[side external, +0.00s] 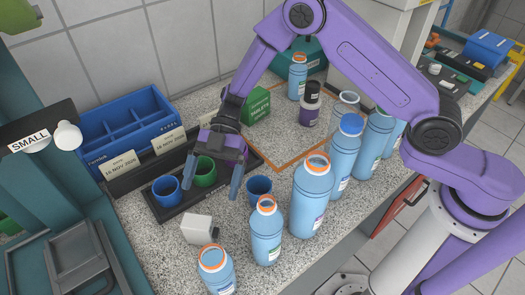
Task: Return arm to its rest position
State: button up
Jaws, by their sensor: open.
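My gripper (212,183) hangs from my purple arm over the bench, fingers pointing down and spread apart. Nothing is held between them. A green cup (205,174) shows between the fingers in the picture; I cannot tell whether the fingers are around it or in front of it. A blue cup (166,190) stands just left of the left finger, and another blue cup (259,187) stands right of the right finger. My arm reaches across from the right, its elbow raised at the top.
Several blue bottles, such as a large orange-rimmed one (311,196), stand on the right and front of the bench. A white block (197,229) lies in front. A blue compartment box (128,125), a green box (257,105) and a dark jar (310,103) are behind.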

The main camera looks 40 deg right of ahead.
aim_at(198, 236)
jog(key=x, duration=1.1)
jog(key=shift+a, duration=0.1)
jog(key=shift+r, duration=0.9)
